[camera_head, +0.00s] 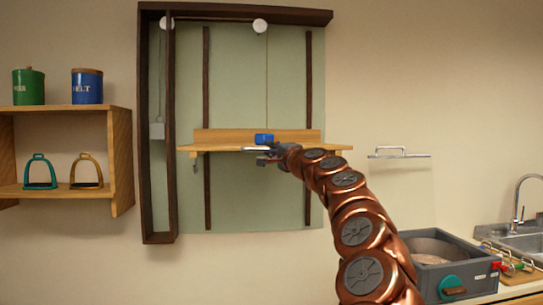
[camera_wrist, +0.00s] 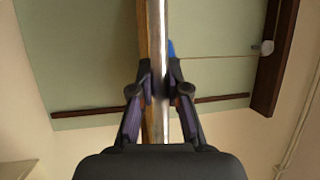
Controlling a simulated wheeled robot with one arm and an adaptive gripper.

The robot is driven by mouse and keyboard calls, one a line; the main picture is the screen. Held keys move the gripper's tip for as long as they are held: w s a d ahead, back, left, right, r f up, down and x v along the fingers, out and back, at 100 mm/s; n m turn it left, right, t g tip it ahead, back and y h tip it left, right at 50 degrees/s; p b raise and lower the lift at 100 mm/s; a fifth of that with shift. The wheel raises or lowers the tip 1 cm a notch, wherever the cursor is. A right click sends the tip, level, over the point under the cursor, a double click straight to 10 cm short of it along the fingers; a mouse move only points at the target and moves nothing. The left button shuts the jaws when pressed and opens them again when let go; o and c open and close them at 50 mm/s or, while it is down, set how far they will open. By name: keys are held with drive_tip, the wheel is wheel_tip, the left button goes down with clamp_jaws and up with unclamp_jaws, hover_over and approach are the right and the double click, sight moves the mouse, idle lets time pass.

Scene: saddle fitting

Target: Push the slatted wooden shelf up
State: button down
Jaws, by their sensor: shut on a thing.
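The wooden shelf (camera_head: 225,144) sits level about halfway up a dark-framed green panel (camera_head: 237,75), between two dark vertical rails. A blue object (camera_head: 264,138) stands on it near the middle. My gripper (camera_head: 264,150) is at the shelf's front edge, near its middle. In the wrist view my gripper (camera_wrist: 160,90) has one finger on each side of the shelf's edge (camera_wrist: 147,40), where a shiny metal strip (camera_wrist: 158,35) runs along the wood. The fingers are shut on this edge. My wrist hides part of the shelf's front.
White pulleys (camera_head: 260,25) sit at the frame's top, with a cord and a grey weight (camera_head: 157,131) at left. A side shelf (camera_head: 121,160) holds canisters and stirrups. A wall rail (camera_head: 400,155) is at right, above a grey box (camera_head: 440,262) and sink (camera_head: 524,240).

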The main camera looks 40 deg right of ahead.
wheel_tip(320, 180, up, 14)
drive_tip(key=p, duration=0.9)
drive_tip(key=shift+s+f, duration=0.15)
drive_tip(key=shift+f, duration=0.1)
drive_tip(key=shift+r, duration=0.15)
drive_tip(key=c, duration=1.5)
unclamp_jaws()
drive_tip(key=o, duration=0.3)
drive_tip(key=shift+o, duration=0.3)
drive_tip(key=shift+f, duration=0.25)
drive_tip(key=v, duration=1.1)
drive_tip(key=shift+s, duration=0.4)
drive_tip(key=shift+a+f, duration=0.1)
